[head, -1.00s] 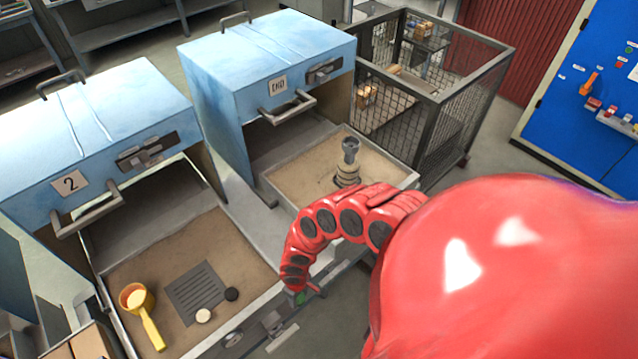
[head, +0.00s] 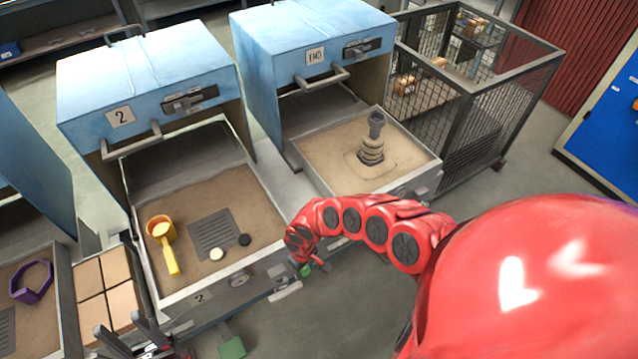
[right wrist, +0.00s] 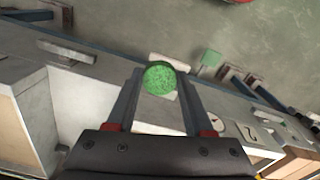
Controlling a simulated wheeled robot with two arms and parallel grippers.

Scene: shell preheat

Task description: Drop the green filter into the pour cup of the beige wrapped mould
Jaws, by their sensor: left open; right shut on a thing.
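My left gripper (head: 133,345) is open at the bottom left of the head view, partly cut off by the frame edge.
Furnace 2's tray (head: 150,215) holds a yellow ladle (head: 163,243), a grey grate (head: 212,235), a pale disc and a black disc. A purple ring (head: 33,283) lies in another tray at left. A mesh cage (head: 480,100) stands right of the END furnace.

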